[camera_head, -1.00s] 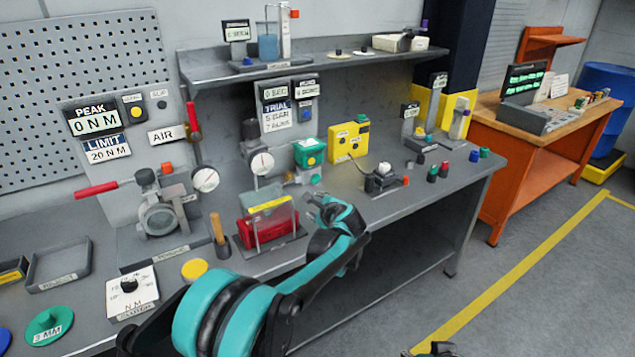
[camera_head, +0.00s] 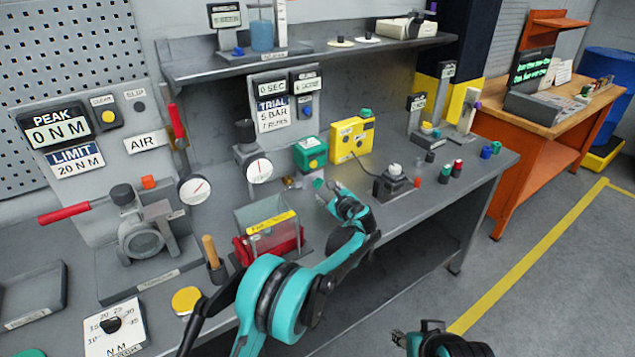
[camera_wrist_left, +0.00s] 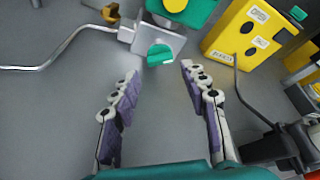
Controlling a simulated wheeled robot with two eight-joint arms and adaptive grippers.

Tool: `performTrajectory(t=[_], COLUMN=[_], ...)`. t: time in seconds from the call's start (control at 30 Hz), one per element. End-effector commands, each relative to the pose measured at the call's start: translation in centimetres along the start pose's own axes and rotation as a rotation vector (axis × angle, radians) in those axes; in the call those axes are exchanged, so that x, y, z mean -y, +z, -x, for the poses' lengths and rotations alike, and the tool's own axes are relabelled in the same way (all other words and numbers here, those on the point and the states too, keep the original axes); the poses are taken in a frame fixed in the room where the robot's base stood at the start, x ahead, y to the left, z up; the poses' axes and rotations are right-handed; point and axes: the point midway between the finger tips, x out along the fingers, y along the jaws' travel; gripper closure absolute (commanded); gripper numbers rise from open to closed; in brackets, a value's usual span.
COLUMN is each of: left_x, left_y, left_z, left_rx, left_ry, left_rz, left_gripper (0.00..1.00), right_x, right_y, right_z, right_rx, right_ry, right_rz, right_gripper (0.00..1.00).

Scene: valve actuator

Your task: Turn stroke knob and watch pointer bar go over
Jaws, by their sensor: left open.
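A small green knob (camera_wrist_left: 160,54) sits on a grey metal block (camera_wrist_left: 165,38) below a green box, ahead of my left gripper in the left wrist view. I take it for the stroke knob, but no label is readable on it. The green box (camera_head: 310,153) with a yellow round spot stands on the bench in the head view. My left gripper (camera_head: 325,193) is open and empty; in the left wrist view its fingers (camera_wrist_left: 158,82) stand apart, short of the knob. I cannot make out a pointer bar. My right gripper (camera_head: 400,339) is at the bottom edge, clear of the bench.
A yellow box (camera_head: 351,138) with a cable stands right of the green box. A pressure gauge (camera_head: 259,171) is to its left. A red unit with a clear guard (camera_head: 265,215) stands close left of my left arm. Bare bench (camera_wrist_left: 160,125) lies below my left fingers.

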Motion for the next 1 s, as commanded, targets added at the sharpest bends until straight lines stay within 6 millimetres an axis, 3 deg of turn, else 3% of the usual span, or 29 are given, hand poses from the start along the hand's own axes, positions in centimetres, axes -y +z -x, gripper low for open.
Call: performTrajectory(t=[0.4,0.77,0.8,0.93,1.0], left_x=[-0.2,-0.1,-0.1,-0.1,-0.1], left_y=[-0.1,0.0,0.0,0.0,0.0], left_z=[-6.3,-7.2,-7.1,-7.1,-7.1], left_rx=[0.001,0.000,0.000,0.000,0.000], left_ry=[0.002,0.001,0.001,0.001,0.001], left_rz=[0.001,0.002,0.002,0.002,0.002], left_gripper=[0.55,0.55,0.58,0.92,0.93], right_x=[0.0,0.0,0.0,0.0,0.0], right_y=[1.4,1.5,1.5,1.5,1.5], right_z=[-1.9,-2.0,-2.0,-2.0,-2.0], right_rx=[0.000,0.000,0.000,0.000,0.000], right_ry=[0.000,0.000,0.000,0.000,0.000], right_rz=[0.000,0.000,0.000,0.000,0.000], right_gripper=[0.60,0.60,0.60,0.60,0.60])
